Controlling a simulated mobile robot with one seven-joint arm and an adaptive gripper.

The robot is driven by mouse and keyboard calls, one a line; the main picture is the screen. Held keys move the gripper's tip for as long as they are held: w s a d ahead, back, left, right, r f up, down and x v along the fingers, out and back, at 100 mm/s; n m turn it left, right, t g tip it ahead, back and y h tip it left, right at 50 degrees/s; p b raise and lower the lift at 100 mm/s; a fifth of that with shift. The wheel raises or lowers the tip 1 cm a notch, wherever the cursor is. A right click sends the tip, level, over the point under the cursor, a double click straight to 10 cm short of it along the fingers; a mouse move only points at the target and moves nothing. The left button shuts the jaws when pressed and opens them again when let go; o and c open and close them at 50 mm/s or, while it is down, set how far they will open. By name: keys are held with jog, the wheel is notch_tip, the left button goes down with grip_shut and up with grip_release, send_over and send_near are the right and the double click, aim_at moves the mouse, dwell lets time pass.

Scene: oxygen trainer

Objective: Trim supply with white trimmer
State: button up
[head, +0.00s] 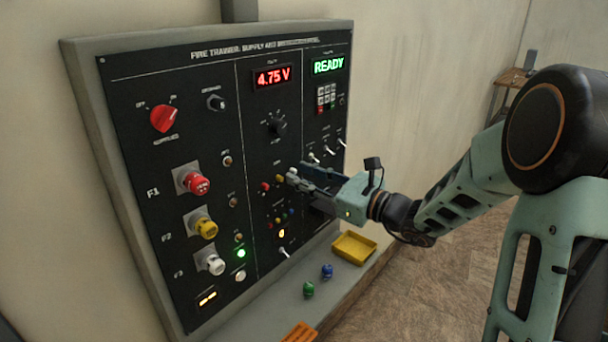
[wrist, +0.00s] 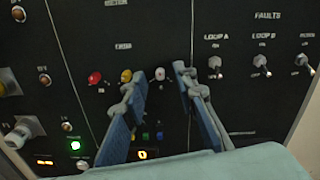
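The white trimmer (wrist: 160,74) is a small white knob on the black panel, in a row with a red trimmer (wrist: 95,78) and a yellow trimmer (wrist: 126,75). My gripper (wrist: 160,82) is open, its fingertips on either side of the white trimmer with a visible gap. In the head view, my gripper (head: 303,178) reaches the panel from the right and partly hides the trimmer row. The red trimmer (head: 265,186) and yellow trimmer (head: 279,178) show left of it. The supply display (head: 272,77) reads 4.75 V, and a green display (head: 328,65) reads READY.
Small coloured knobs (head: 283,217) sit below the trimmers. Toggle switches (wrist: 260,65) stand close on the right. A yellow tray (head: 354,248), a green piece (head: 308,289) and a blue piece (head: 327,271) are on the ledge. A red supply switch (head: 164,118) is upper left.

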grip_shut()
dwell(0.5)
jog(key=m+p, duration=0.4)
jog(key=shift+r, duration=0.15)
jog(key=m+p, duration=0.4)
jog(key=shift+f+m, duration=0.2)
jog(key=shift+m, duration=0.1)
dwell(0.3)
grip_release()
